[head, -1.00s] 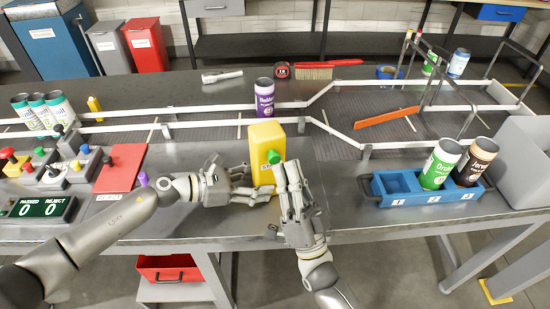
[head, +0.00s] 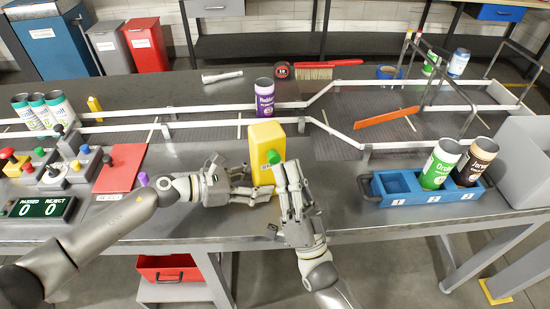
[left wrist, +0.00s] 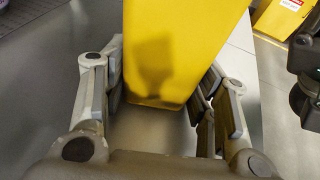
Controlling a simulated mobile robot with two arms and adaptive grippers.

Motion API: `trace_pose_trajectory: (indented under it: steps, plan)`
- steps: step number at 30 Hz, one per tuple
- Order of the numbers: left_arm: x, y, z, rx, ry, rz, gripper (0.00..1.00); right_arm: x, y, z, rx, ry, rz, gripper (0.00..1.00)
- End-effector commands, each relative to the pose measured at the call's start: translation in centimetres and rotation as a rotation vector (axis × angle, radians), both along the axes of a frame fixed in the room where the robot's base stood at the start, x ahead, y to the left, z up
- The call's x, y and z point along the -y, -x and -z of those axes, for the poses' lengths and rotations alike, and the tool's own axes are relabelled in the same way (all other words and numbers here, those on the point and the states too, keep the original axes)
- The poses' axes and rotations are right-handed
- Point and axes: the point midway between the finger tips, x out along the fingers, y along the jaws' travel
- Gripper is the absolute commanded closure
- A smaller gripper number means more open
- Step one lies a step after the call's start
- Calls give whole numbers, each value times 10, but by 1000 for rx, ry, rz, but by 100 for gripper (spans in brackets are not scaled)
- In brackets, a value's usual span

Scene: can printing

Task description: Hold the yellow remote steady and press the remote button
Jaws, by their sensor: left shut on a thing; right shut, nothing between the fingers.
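The yellow remote (head: 264,137) stands upright on the grey worktable, with a green button (head: 273,156) on its front face. My left gripper (head: 260,188) is shut on the lower part of the remote from the left. In the left wrist view the yellow remote (left wrist: 175,45) sits between the two fingers of my left gripper (left wrist: 163,110). My right gripper (head: 284,172) is shut and empty, its fingertips just in front of the remote, close to the green button. I cannot tell whether they touch the button.
A conveyor with white rails runs behind, with a purple can (head: 264,94) on it. A blue crate (head: 402,200) with two cans stands at the right. A red plate (head: 120,168), a button panel and a counter reading 0 and 0 (head: 42,209) are at the left.

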Motion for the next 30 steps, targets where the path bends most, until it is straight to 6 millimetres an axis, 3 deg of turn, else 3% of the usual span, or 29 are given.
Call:
trace_pose_trajectory:
  steps: [30]
  plan:
    - [-1, 0, 1, -1, -2, -2, 60, -2, -9, 0, 0, 0, 0, 100]
